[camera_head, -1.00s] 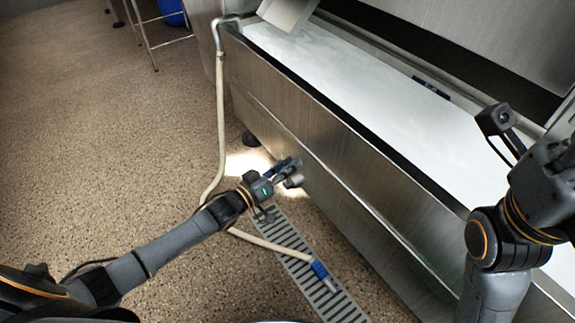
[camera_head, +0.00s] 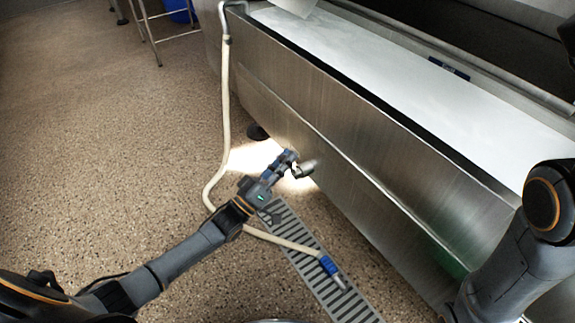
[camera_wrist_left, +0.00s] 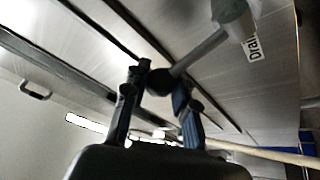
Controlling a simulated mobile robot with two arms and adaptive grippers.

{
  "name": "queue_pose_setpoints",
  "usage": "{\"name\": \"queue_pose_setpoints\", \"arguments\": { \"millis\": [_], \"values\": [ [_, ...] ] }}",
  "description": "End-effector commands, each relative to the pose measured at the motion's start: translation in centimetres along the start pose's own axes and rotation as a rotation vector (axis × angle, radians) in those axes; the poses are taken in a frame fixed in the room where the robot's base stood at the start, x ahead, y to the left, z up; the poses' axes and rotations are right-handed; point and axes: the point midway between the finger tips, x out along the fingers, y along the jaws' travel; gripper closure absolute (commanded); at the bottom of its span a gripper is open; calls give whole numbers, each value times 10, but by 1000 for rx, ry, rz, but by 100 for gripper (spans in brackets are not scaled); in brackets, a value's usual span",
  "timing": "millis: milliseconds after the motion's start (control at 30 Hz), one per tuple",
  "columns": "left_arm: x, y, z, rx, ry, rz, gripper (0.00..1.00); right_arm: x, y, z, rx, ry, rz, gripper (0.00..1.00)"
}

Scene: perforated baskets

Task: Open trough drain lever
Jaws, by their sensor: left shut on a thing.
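The trough (camera_head: 300,128) is a long stainless steel basin with a white inner surface. The drain valve (camera_head: 306,169) sits low on its near side. In the left wrist view, the valve body (camera_wrist_left: 230,12) carries a grey lever (camera_wrist_left: 200,48) with a dark round knob (camera_wrist_left: 160,82) at its end. A white "Drain" label (camera_wrist_left: 254,42) is beside it. My left gripper (camera_head: 288,157) is at the valve. In the wrist view its fingers (camera_wrist_left: 160,92) are on both sides of the knob, shut on the lever. My right gripper is out of view; only arm links show at right.
A cream hose (camera_head: 226,105) hangs from the trough's corner and runs under my left forearm to a blue nozzle (camera_head: 328,265). A slotted floor drain (camera_head: 312,262) lies below the valve. The speckled floor (camera_head: 100,140) at left is clear. A metal stand (camera_head: 150,30) is far back.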

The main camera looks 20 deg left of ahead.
Motion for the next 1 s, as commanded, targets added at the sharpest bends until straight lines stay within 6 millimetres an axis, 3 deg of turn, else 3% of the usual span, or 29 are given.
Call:
{"name": "queue_pose_setpoints", "arguments": {
  "millis": [500,1000],
  "values": [
    [-38,-14,10,6,-21,-13,100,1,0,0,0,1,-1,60],
    [-52,-21,18,6,-26,-18,100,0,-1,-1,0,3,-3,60]
  ]
}}
